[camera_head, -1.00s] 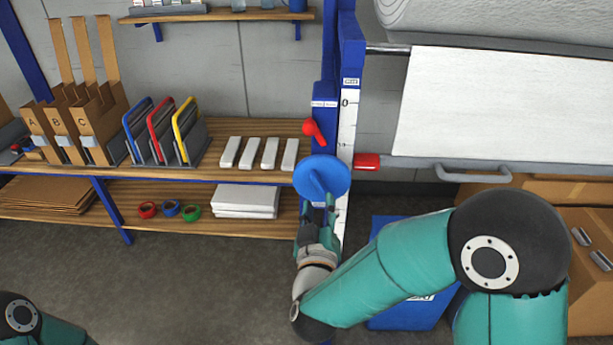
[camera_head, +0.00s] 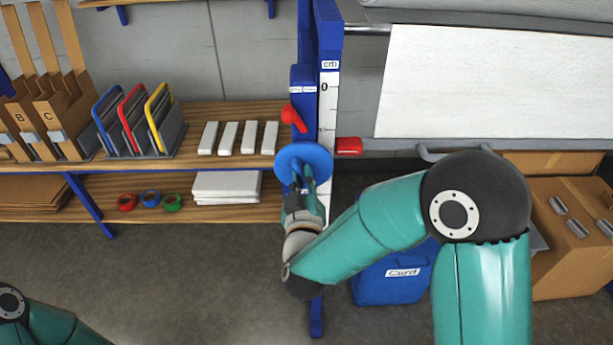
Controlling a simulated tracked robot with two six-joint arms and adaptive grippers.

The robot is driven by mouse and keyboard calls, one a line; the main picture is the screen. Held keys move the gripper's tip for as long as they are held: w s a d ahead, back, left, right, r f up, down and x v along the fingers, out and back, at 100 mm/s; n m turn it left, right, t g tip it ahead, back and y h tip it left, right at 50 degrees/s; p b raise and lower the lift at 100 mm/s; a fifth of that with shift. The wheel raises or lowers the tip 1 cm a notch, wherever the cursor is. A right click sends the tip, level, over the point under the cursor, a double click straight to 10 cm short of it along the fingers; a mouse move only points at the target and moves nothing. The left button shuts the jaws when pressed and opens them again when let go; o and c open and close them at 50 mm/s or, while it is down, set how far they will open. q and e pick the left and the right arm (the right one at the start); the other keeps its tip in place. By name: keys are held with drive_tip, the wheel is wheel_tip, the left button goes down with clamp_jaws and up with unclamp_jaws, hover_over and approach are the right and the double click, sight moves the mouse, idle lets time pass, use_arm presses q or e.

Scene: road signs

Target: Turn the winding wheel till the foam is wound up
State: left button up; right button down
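The blue winding wheel (camera_head: 303,152) is a round disc on the blue post of the roll stand. My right gripper (camera_head: 304,180) is in front of the wheel's lower half, its fingers pointing up at the wheel's face. The fingers are around or against the wheel's middle, but I cannot tell whether they grip anything. The white foam sheet (camera_head: 490,85) hangs from the roll (camera_head: 500,8) at the top right, its lower edge at a grey bar with a handle. My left arm shows at the lower left corner; its gripper is out of view.
A red lever (camera_head: 293,117) sits above the wheel and a red block (camera_head: 349,146) to its right. A shelf (camera_head: 250,172) with colored frames and white blocks stands left. A blue card bin (camera_head: 392,275) and cardboard boxes (camera_head: 570,240) stand right.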

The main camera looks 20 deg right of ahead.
drive_tip(key=m+b, duration=1.6)
drive_tip(key=b, duration=0.1)
drive_tip(key=d+m+b, duration=0.1)
drive_tip(key=m+b, duration=0.6)
drive_tip(key=b, duration=0.2)
drive_tip(key=shift+s+d+f+m, duration=0.1)
drive_tip(key=shift+s+f+m, duration=0.05)
drive_tip(key=shift+f+m, duration=0.25)
idle(0.4)
drive_tip(key=c, duration=1.2)
unclamp_jaws()
drive_tip(key=shift+d, duration=0.1)
